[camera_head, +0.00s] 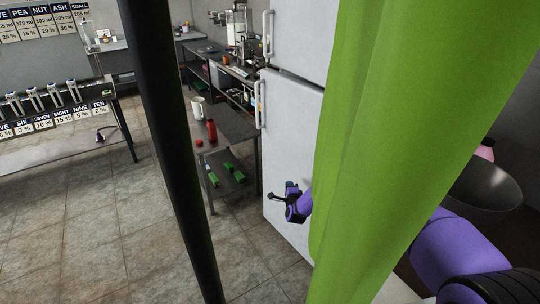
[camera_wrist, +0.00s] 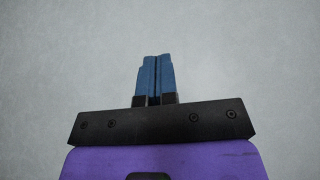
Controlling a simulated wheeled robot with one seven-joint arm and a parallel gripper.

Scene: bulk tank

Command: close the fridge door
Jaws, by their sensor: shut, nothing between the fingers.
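The white fridge (camera_head: 286,135) stands at the centre of the head view, with an upper door (camera_head: 298,38) and a lower door (camera_head: 290,110). Each door has a handle on its left side, the lower handle (camera_head: 260,103) and the upper handle (camera_head: 268,34). The green curtain hides the fridge's right side, and I cannot tell whether either door is ajar. My gripper (camera_head: 271,198) is in front of the lower part of the fridge, near its left edge. In the wrist view its blue fingers (camera_wrist: 156,75) are together and empty, facing a plain pale grey surface.
A green curtain (camera_head: 385,120) and a dark post (camera_head: 172,130) block much of the near view. A low table (camera_head: 232,128) with a red bottle (camera_head: 211,130) and a white jug (camera_head: 198,107) stands left of the fridge. Tiled floor (camera_head: 130,220) lies open at the left.

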